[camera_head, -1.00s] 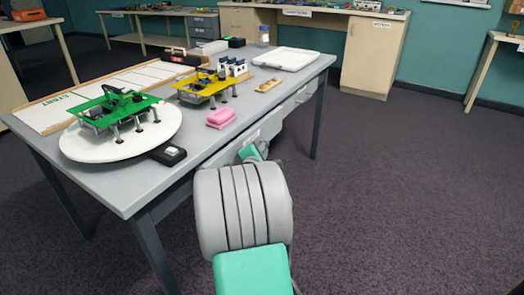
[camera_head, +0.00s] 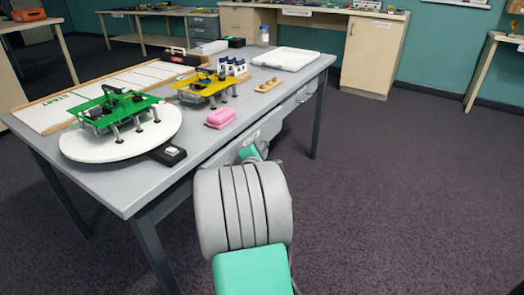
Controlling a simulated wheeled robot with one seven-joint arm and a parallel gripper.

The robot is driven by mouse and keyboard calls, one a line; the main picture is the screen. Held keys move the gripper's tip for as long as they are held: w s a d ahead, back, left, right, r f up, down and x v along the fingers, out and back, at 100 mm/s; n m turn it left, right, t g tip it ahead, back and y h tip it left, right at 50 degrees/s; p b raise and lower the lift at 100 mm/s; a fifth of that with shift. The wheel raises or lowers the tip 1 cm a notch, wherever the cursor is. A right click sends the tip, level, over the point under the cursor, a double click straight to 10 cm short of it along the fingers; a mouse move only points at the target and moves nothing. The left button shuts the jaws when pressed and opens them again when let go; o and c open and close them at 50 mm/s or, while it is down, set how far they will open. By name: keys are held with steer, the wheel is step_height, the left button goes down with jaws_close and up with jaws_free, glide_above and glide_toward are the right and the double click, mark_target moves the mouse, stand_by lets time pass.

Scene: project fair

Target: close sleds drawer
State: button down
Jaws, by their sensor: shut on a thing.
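A grey drawer front (camera_head: 268,127) with a small white label sits under the top of the grey table (camera_head: 139,187), on its near right side. The label is too small to read, so I cannot tell for sure that this is the sleds drawer. A second drawer front (camera_head: 298,103) with a handle lies farther along the same side. My arm reaches from the bottom of the picture to the labelled drawer front. Its thick grey and green links cover the near part of that front. My gripper's fingers are hidden behind the arm.
Dark carpet (camera_head: 400,180) right of the table is clear. A wooden desk (camera_head: 372,55) stands behind.

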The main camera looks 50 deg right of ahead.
steer(key=shift+w, duration=0.15)
steer(key=w, duration=0.3)
steer(key=shift+w+a, duration=0.2)
steer(key=shift+w, duration=0.3)
steer(key=c, duration=1.8)
jaws_free()
steer(key=shift+w+a, duration=0.1)
steer(key=shift+o, duration=0.2)
steer(key=shift+a+r, duration=0.2)
steer(key=shift+a, duration=0.1)
steer(key=p+v, duration=0.2)
steer(key=v, duration=0.4)
steer(key=shift+s+a+r+p, duration=0.1)
steer(key=shift+s+a+p, duration=0.1)
steer(key=shift+p, duration=0.15)
steer(key=shift+s+a, duration=0.25)
